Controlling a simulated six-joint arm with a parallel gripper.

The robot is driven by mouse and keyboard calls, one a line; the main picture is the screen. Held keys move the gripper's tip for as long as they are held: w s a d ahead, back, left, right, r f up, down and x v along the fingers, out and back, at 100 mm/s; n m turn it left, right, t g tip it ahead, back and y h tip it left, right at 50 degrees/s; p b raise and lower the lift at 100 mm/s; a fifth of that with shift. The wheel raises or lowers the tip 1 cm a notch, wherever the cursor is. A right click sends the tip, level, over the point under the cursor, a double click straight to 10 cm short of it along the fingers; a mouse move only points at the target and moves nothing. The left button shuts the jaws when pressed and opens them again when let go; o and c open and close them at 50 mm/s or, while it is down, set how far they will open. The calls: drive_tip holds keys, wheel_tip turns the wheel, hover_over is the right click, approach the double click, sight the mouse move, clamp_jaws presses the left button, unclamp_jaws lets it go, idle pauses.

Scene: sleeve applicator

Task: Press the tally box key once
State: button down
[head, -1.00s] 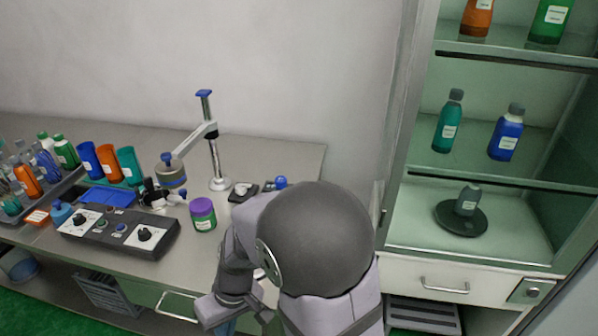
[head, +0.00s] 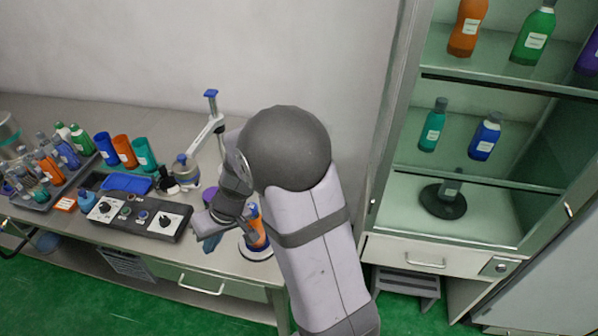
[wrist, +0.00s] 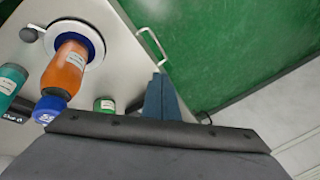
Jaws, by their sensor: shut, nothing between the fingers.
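I cannot pick out the tally box or its key for certain; my arm covers the bench area behind it in the head view. A dark block with a white-lettered label (wrist: 14,116) shows in part at the left of the wrist view, and I cannot tell what it is. My gripper (head: 208,241) is shut and empty, low over the bench's front edge in the head view. Its blue-grey fingers (wrist: 164,97) also show in the wrist view, apart from the orange bottle (wrist: 66,68).
The orange bottle, blue-capped, stands on a round white-rimmed base (wrist: 97,43), close to my gripper. A black control panel with dials (head: 135,217) lies to the left. A post stand (head: 218,125) and purple-lidded jar (head: 210,196) are near my arm. A shelf cabinet (head: 385,150) stands right.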

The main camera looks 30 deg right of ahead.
drive_tip(key=w+d+f+m+t+h+b, duration=0.25)
drive_tip(key=w+d+t+h+b, duration=0.4)
drive_tip(key=w+d, duration=0.95)
drive_tip(key=w+d+r+m+p, duration=0.1)
drive_tip(key=d+m, duration=0.3)
drive_tip(key=d, duration=0.7)
drive_tip(key=d+r+m+y+p, duration=0.1)
drive_tip(key=d+m, duration=0.4)
drive_tip(key=d, duration=0.6)
drive_tip(key=shift+w+d+r, duration=0.15)
drive_tip(key=shift+w+r, duration=0.25)
drive_tip(key=shift+r, duration=0.05)
drive_tip(key=shift+f, duration=0.1)
